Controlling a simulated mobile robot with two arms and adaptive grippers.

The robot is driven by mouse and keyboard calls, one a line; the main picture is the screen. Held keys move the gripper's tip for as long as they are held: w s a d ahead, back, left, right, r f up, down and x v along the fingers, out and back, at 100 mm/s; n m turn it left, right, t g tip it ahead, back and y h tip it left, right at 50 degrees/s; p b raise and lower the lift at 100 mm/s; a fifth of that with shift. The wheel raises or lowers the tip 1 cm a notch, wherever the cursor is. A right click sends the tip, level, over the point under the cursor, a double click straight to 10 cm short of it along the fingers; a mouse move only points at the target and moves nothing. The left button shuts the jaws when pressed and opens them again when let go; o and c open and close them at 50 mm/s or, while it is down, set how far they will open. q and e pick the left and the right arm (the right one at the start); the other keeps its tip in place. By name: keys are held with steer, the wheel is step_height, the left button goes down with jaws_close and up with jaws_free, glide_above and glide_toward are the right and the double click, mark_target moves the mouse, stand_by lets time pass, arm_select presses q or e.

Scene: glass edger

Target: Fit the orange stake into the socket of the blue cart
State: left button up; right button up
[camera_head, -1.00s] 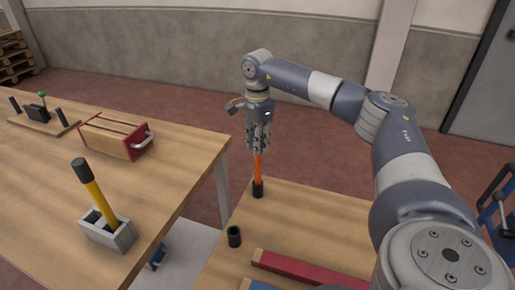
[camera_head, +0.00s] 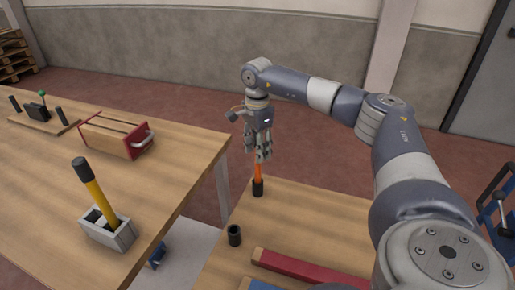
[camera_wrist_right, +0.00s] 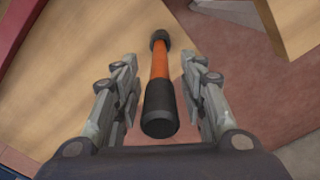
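The orange stake (camera_head: 258,172) stands upright near the far left corner of the wooden top at the right, its lower end at a black cup or foot (camera_head: 258,189). My right gripper (camera_head: 262,158) points down around its upper part. In the right wrist view the stake's black top end (camera_wrist_right: 160,108) lies between the two fingers of my right gripper (camera_wrist_right: 160,100), with a gap on both sides. A blue frame (camera_head: 492,195) shows at the right edge; I cannot tell whether it is the blue cart. My left gripper is out of view.
An empty black cup (camera_head: 234,235) stands near the stake. A red bar (camera_head: 300,268) lies in front.

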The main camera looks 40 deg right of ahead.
step_height(320, 180, up, 12)
steer(key=shift+r+b, duration=0.1)
steer(key=shift+b, duration=0.35)
stand_by(0.4)
